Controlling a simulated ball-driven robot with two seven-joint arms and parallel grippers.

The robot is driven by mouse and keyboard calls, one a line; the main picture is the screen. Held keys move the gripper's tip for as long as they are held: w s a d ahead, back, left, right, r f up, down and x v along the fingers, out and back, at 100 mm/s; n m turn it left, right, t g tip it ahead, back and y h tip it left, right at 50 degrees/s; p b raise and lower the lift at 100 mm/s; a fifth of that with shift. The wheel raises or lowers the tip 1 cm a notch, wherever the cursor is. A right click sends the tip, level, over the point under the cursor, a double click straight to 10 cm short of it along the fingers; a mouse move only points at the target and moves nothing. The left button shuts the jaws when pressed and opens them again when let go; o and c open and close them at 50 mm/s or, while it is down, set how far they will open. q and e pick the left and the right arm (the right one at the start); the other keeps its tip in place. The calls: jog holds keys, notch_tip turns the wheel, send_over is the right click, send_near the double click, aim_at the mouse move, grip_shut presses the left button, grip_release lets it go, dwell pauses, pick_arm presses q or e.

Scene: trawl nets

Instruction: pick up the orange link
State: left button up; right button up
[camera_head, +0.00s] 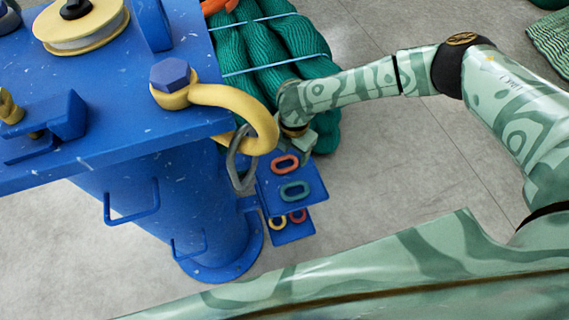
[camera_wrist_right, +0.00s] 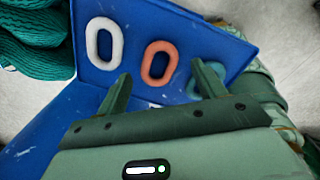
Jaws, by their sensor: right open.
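The orange link (camera_head: 276,165) is an oval ring lying on a small blue shelf (camera_head: 313,193). In the right wrist view the orange link (camera_wrist_right: 147,63) lies just beyond the gap between my fingers, between a white link (camera_wrist_right: 91,40) and a teal link. My right gripper (camera_head: 303,146) is over the far part of the shelf, beside the orange link in the head view. In the right wrist view my right gripper (camera_wrist_right: 162,76) is open with nothing between its fingers. One finger partly covers the teal link (camera_wrist_right: 218,72). My left gripper is not in view.
The teal link (camera_head: 283,192) lies nearer on the shelf. A lower blue shelf (camera_head: 293,234) holds yellow and red links. A yellow shackle (camera_head: 262,117) with a hanging grey ring (camera_head: 234,168) is close left of my gripper. Green nets (camera_head: 300,38) lie behind; grey floor is right.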

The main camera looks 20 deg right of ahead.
aim_at(290, 164)
notch_tip(290, 164, down, 4)
jog(key=shift+w+d+f+b, duration=0.1)
jog(key=shift+f+b, duration=0.05)
jog(key=shift+b, duration=0.45)
jog(key=shift+c, duration=0.3)
jog(key=c, duration=1)
jog(key=shift+o, duration=0.2)
